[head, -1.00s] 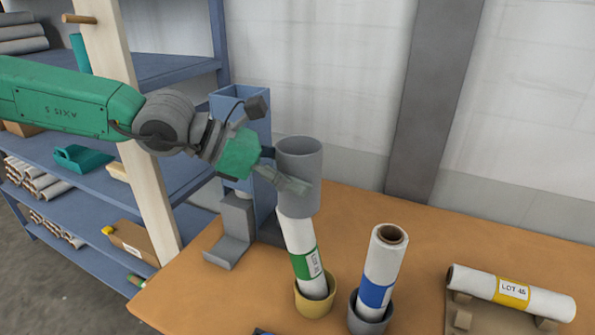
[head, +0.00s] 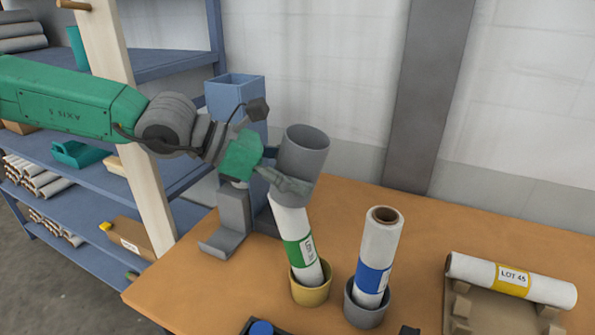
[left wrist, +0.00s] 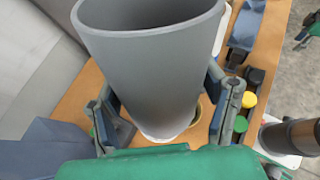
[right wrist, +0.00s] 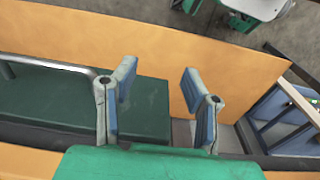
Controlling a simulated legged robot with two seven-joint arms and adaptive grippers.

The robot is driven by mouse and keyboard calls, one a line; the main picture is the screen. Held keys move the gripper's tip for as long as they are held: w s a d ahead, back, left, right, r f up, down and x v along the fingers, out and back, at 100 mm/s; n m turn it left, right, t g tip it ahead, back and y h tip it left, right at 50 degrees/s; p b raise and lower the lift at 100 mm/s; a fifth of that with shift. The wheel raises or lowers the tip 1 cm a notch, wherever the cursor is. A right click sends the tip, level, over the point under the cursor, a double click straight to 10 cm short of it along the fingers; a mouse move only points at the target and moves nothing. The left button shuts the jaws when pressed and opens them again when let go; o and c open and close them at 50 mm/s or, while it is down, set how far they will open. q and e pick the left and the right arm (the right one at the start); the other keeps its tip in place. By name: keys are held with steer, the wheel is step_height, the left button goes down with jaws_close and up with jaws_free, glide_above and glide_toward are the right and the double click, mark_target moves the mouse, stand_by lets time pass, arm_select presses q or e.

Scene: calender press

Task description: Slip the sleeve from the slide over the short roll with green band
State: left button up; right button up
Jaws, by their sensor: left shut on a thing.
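The grey sleeve (head: 303,158) is tilted, its top leaning right. My left gripper (head: 288,184) is shut on it; the left wrist view shows the sleeve (left wrist: 150,75) between both fingers. The short roll with green band (head: 299,249) stands in a yellow cup (head: 311,292), leaning left. Its top end is hidden by the sleeve's lower end, at a different slant; I cannot see how far it reaches inside. The slide (head: 236,100), a blue upright box with a grey ledge, stands behind left, without a sleeve on its ledge. My right gripper (right wrist: 158,105) is open and empty.
A roll with blue band (head: 376,258) stands in a grey cup (head: 366,306) right of the green-banded roll. A yellow-banded roll (head: 512,278) lies on a cradle at right. Blue shelves (head: 90,205) and a pale post (head: 140,130) are at left. Bare orange table lies behind the rolls.

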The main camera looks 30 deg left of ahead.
arm_select(q)
steer(key=o, duration=1.4)
steer(key=shift+s+f, duration=0.2)
steer(key=shift+f, duration=0.6)
steer(key=shift+o, duration=1.2)
steer(key=shift+w, duration=0.15)
steer(key=shift+w+r, duration=0.1)
steer(key=shift+w, duration=0.15)
steer(key=shift+s+a+r, duration=0.25)
steer(key=shift+a+r, duration=0.05)
steer(key=shift+a, duration=0.05)
steer(key=v, duration=1.1)
arm_select(e)
steer(key=shift+w, duration=0.1)
arm_select(q)
steer(key=shift+w+a+f, duration=0.1)
arm_select(e)
steer(key=shift+w, duration=0.1)
steer(key=shift+f, duration=0.1)
